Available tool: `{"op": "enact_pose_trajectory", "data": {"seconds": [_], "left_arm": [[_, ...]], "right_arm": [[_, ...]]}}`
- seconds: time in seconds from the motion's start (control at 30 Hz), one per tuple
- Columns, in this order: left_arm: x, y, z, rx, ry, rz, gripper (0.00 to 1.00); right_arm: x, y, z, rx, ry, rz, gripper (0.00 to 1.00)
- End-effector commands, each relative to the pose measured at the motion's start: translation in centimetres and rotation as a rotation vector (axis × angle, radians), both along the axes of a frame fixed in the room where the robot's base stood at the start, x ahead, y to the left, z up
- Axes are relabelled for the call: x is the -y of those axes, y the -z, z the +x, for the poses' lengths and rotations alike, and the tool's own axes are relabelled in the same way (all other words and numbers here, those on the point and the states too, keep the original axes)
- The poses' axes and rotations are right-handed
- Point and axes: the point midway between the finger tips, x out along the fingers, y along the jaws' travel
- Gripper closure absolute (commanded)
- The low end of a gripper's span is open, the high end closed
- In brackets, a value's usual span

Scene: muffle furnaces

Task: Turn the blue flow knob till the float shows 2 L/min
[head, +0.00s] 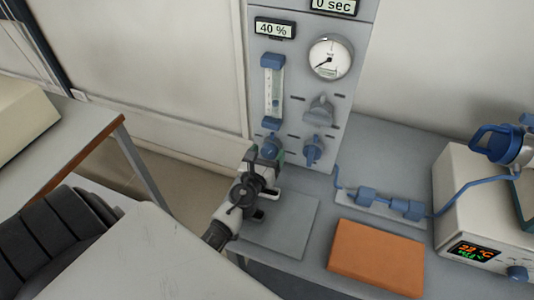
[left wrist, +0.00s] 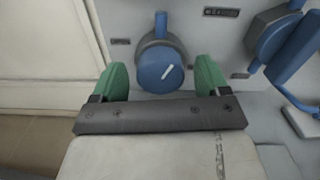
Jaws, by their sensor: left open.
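The blue flow knob (head: 270,146) sits low on the grey panel (head: 296,100), below the clear flow tube (head: 274,92) with blue end caps. The float's reading is too small to tell. In the left wrist view the round blue knob (left wrist: 161,68) has a white pointer line slanting up to the right. My left gripper (head: 267,157) is at the panel just below and in front of the knob. Its green fingertips (left wrist: 163,78) are open, one on each side of the knob, with gaps visible. My right gripper is not in view.
Displays read "40 %" (head: 275,28) and "0 sec" (head: 334,5). An orange pad (head: 377,258) and a blue hose (head: 460,192) lie right.

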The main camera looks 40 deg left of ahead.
Motion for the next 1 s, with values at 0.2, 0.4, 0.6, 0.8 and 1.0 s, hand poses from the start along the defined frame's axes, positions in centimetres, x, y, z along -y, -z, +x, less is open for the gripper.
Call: {"op": "enact_pose_trajectory", "data": {"seconds": [0.2,0.4,0.6,0.8,1.0], "left_arm": [[-0.01,-0.01,-0.01,0.000,0.000,0.000,0.29],[0.00,-0.01,-0.02,0.000,0.000,0.000,0.60],[-0.01,0.04,-0.03,0.005,0.000,-0.017,0.74],[-0.03,-0.01,-0.05,0.030,0.000,-0.121,0.74],[-0.03,-0.02,-0.05,0.030,0.000,-0.119,0.47]], "right_arm": [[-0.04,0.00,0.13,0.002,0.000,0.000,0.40],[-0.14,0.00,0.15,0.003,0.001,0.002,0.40],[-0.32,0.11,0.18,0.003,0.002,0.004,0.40],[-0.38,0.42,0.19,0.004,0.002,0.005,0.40],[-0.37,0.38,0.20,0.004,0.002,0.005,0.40]]}}
